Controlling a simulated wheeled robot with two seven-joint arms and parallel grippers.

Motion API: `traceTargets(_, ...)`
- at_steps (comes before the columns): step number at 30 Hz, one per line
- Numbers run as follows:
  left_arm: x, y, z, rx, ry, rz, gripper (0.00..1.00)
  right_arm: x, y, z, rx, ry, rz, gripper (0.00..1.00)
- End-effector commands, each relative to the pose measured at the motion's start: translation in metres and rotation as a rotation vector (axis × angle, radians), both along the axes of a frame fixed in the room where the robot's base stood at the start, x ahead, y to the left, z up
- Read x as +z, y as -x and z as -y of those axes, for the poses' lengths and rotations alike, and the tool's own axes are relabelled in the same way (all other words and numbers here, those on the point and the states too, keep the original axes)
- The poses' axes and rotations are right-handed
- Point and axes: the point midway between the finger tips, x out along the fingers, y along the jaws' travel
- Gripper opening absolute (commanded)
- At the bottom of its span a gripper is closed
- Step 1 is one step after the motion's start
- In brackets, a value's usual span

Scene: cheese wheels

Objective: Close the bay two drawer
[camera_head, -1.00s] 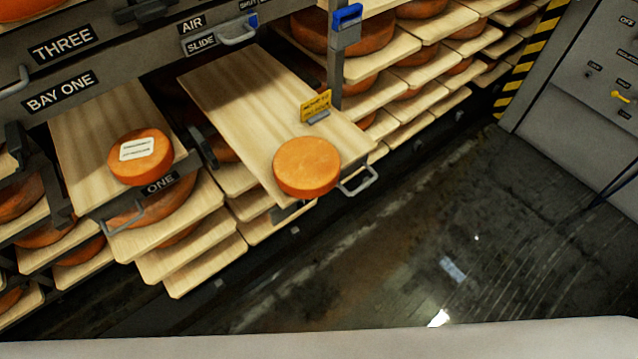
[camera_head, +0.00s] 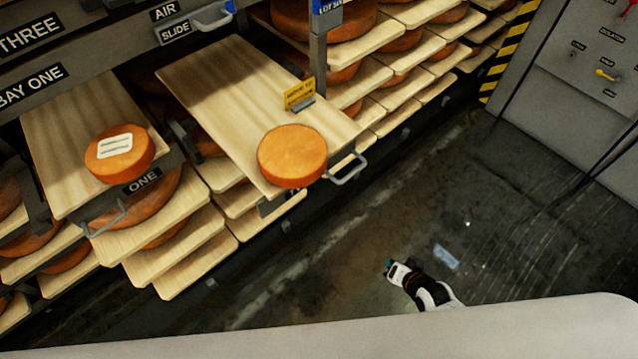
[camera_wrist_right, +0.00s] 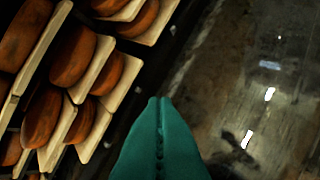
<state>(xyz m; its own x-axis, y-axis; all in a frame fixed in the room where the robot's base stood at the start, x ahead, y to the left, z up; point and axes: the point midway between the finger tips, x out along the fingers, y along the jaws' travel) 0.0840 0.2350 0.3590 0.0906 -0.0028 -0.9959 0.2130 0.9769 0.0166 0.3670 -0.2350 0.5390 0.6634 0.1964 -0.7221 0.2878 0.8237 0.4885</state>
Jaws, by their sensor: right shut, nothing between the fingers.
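A wooden drawer board (camera_head: 225,85) is pulled out to the right of the drawer marked ONE. I take it to be the bay two drawer; its own label does not show. An orange cheese wheel (camera_head: 292,155) lies near its front end, beside a small yellow sign (camera_head: 299,94). A grey loop handle (camera_head: 348,170) sticks out from its front edge. My right gripper (camera_head: 388,266) is over the floor, below and right of the handle and apart from it. Its teal fingers (camera_wrist_right: 158,100) are shut and empty in the right wrist view. My left gripper is not in view.
The drawer marked ONE (camera_head: 60,125) is also pulled out on the left, bearing a labelled cheese wheel (camera_head: 119,153). Shelves of cheese wheels stand below and behind. A grey cabinet (camera_head: 570,95) stands at right.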

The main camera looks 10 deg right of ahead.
Motion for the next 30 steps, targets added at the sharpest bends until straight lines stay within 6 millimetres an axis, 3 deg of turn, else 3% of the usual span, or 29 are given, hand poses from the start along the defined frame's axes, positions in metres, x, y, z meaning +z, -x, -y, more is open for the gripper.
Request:
traceTargets(1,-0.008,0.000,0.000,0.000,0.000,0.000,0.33,0.032,-0.023,-0.012,-0.029,-0.105,0.061,0.00)
traceTargets(3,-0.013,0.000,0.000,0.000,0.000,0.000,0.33,0.079,-0.045,-0.033,-0.070,-0.272,0.113,0.00)
traceTargets(6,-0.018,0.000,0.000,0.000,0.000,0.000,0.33,0.140,-0.058,-0.061,-0.095,-0.492,0.147,0.00)
traceTargets(9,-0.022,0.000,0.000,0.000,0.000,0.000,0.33,0.186,-0.059,-0.084,-0.099,-0.660,0.146,0.00)
traceTargets(12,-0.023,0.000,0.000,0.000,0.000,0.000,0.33,0.214,-0.056,-0.098,-0.098,-0.765,0.134,0.00)
traceTargets(15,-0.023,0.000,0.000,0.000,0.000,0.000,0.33,0.225,-0.055,-0.105,-0.098,-0.808,0.125,0.00)
traceTargets(20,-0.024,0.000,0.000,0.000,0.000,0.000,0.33,0.222,-0.068,-0.114,-0.100,-0.816,0.126,0.00)
traceTargets(30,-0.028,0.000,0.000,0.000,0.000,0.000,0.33,0.200,-0.123,-0.154,-0.099,-0.813,0.128,0.00)
